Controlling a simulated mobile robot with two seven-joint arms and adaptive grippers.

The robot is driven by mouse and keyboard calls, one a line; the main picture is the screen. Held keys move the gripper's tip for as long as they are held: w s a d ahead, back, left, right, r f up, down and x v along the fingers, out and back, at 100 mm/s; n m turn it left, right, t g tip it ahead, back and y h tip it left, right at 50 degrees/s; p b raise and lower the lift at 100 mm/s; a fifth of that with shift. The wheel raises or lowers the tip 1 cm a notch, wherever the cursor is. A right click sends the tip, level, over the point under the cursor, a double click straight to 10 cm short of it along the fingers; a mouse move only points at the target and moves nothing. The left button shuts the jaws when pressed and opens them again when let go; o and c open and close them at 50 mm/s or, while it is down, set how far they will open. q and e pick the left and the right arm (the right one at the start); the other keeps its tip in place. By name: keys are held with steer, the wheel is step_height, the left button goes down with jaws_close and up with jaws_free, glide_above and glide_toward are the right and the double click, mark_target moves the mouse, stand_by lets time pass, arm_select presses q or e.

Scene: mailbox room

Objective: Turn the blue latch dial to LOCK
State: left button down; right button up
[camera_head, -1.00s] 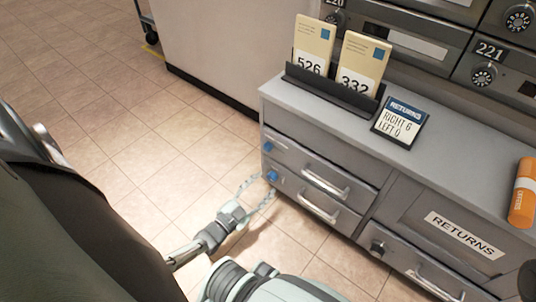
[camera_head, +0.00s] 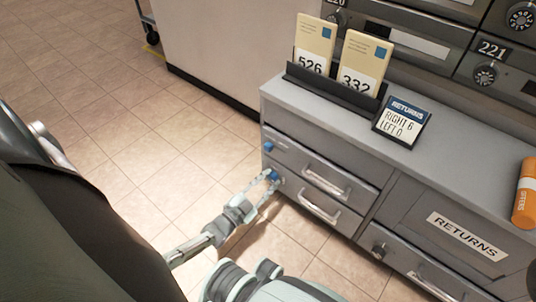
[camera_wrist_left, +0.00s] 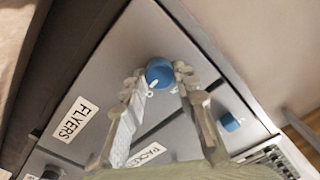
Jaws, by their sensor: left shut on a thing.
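Two blue dials sit on the left end of the grey cabinet front in the head view. The upper blue dial (camera_head: 268,146) is beside the top drawer and is free. The lower blue dial (camera_head: 274,175) is beside the drawer below, with my left gripper (camera_head: 269,183) shut on it. In the left wrist view, this blue dial (camera_wrist_left: 159,72) is between the fingertips of my left gripper (camera_wrist_left: 158,82), with a small white mark at its edge. The other blue dial (camera_wrist_left: 230,122) is to the right, outside the fingers. My right gripper is out of view.
The cabinet top (camera_head: 305,103) holds a card rack (camera_head: 330,88) and a RETURNS sign (camera_head: 402,122). An orange cylinder (camera_head: 525,193) lies at the right. Drawer handles (camera_head: 326,181) stick out beside the dials. The tiled floor (camera_head: 150,140) at left is clear.

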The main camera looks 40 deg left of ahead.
arm_select(q)
steer(key=n, duration=0.4)
steer(key=shift+n, duration=0.4)
steer(key=n, duration=0.4)
steer(key=shift+a, duration=0.1)
steer(key=n, duration=0.5)
steer(key=shift+n, duration=2)
steer(key=c, duration=1.2)
jaws_free()
